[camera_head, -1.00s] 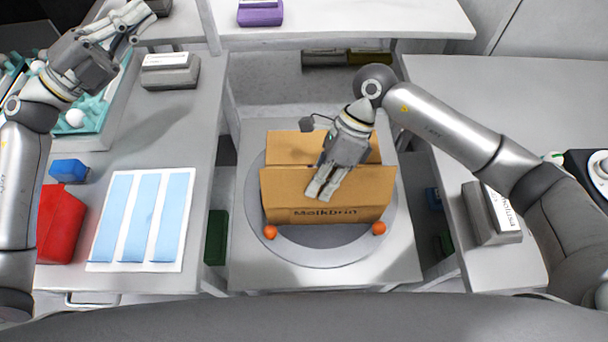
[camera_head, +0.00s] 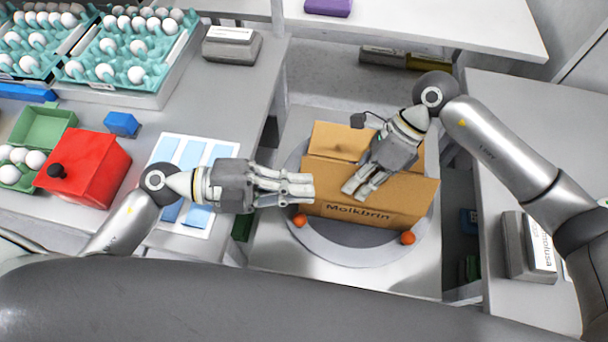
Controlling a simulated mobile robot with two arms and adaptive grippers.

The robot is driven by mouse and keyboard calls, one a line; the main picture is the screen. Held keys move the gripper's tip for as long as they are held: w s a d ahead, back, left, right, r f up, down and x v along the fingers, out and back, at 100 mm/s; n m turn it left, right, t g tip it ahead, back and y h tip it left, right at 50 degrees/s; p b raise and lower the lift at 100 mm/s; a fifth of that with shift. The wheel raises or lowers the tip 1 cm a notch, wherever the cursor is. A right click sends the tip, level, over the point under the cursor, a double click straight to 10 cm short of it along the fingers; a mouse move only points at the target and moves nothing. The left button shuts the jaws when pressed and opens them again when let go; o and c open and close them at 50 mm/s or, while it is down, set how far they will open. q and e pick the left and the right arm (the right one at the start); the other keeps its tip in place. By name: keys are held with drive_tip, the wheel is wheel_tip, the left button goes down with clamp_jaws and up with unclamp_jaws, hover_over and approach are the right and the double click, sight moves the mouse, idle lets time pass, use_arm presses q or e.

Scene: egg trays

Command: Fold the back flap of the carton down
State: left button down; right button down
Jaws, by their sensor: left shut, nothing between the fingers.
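The brown cardboard carton (camera_head: 375,213) with "Molkbrin" on its front stands on a round grey turntable (camera_head: 345,240). Its back flap (camera_head: 340,141) shows behind the front panels; its exact tilt is hard to tell. My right gripper (camera_head: 360,192) is over the carton's top with its fingers pointing down onto the front part, and it hides part of the back flap. Its fingers lie close together; whether they are fully shut is unclear. My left gripper (camera_head: 300,188) is shut and empty, with its fingertips at the carton's left side; contact cannot be told.
Two orange balls (camera_head: 299,220) (camera_head: 408,237) sit at the turntable's front. On the left table are a red box (camera_head: 92,172), a green egg carton (camera_head: 42,128), teal egg trays (camera_head: 120,73) and a blue-striped sheet (camera_head: 165,148). A grey labelled block (camera_head: 518,245) is at right.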

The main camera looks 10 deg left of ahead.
sight(341, 180)
drive_tip(key=shift+f, duration=0.1)
use_arm(q)
drive_tip(key=w+d, duration=0.1)
drive_tip(key=d, duration=0.1)
drive_tip(key=w+d+f, duration=0.1)
drive_tip(key=w+d, duration=0.1)
drive_tip(key=d, duration=0.1)
drive_tip(key=w+d+f, duration=0.1)
drive_tip(key=w+d, duration=0.1)
drive_tip(key=shift+w+d+f, duration=0.15)
drive_tip(key=shift+d+f, duration=0.05)
drive_tip(key=shift+d, duration=0.05)
drive_tip(key=shift+w, duration=0.1)
drive_tip(key=shift+w+f, duration=0.15)
drive_tip(key=shift+w, duration=0.15)
drive_tip(key=shift+w+a+f+n, duration=0.1)
drive_tip(key=shift+w+f+n, duration=0.05)
drive_tip(key=shift+w+n, duration=0.25)
use_arm(e)
drive_tip(key=shift+s, duration=0.15)
